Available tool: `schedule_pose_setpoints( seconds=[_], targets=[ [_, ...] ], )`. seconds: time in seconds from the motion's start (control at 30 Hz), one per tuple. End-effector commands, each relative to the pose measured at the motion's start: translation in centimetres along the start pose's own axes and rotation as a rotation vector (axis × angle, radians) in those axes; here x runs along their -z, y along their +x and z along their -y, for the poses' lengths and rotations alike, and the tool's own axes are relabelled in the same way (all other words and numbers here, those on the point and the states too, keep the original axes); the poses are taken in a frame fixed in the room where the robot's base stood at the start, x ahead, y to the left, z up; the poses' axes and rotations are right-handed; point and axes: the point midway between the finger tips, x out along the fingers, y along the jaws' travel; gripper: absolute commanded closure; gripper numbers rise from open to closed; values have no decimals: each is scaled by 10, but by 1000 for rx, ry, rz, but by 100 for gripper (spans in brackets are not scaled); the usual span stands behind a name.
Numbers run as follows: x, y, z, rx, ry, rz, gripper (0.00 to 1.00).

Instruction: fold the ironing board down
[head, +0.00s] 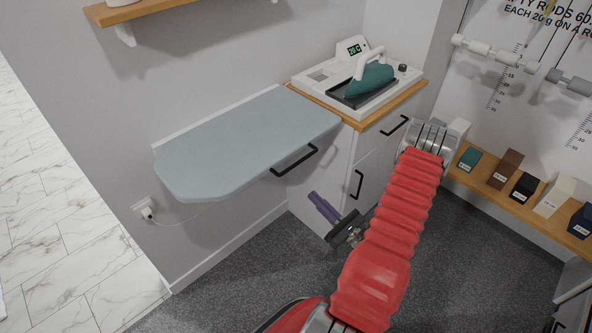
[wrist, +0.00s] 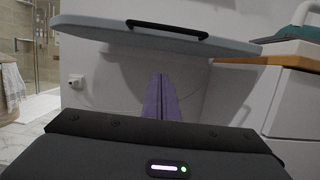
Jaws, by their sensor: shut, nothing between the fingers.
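The ironing board (head: 245,140) is a pale blue-grey panel on the wall, sticking out about level. A black bar handle (head: 295,160) sits on its front edge. In the wrist view the board (wrist: 230,42) spans the top, seen nearly edge-on, with the handle (wrist: 167,29) at its upper middle. My gripper (head: 313,196) has purple fingers, shut and empty. It is apart from the handle, in front of the board and lower in the head view. In the wrist view the fingertips (wrist: 160,76) point toward the wall, just below the board's edge in the picture.
A cabinet (head: 345,165) with black handles stands right of the board, bearing a white tray (head: 330,82) with a teal iron (head: 370,80). A wall socket (head: 146,210) with a cord is below the board's left end. A shelf of small boxes (head: 505,170) is right. Dark carpet lies below.

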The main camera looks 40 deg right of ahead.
Motion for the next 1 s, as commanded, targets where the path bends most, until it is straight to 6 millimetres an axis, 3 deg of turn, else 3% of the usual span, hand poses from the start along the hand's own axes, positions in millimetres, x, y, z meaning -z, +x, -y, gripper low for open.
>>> schedule_pose_setpoints(
  seconds=[0.37, 1.0],
  targets=[
    [0, 14, -1, -5, 0, -1, 100],
    [0, 93, -2, -8, -1, 0, 100]
  ],
)
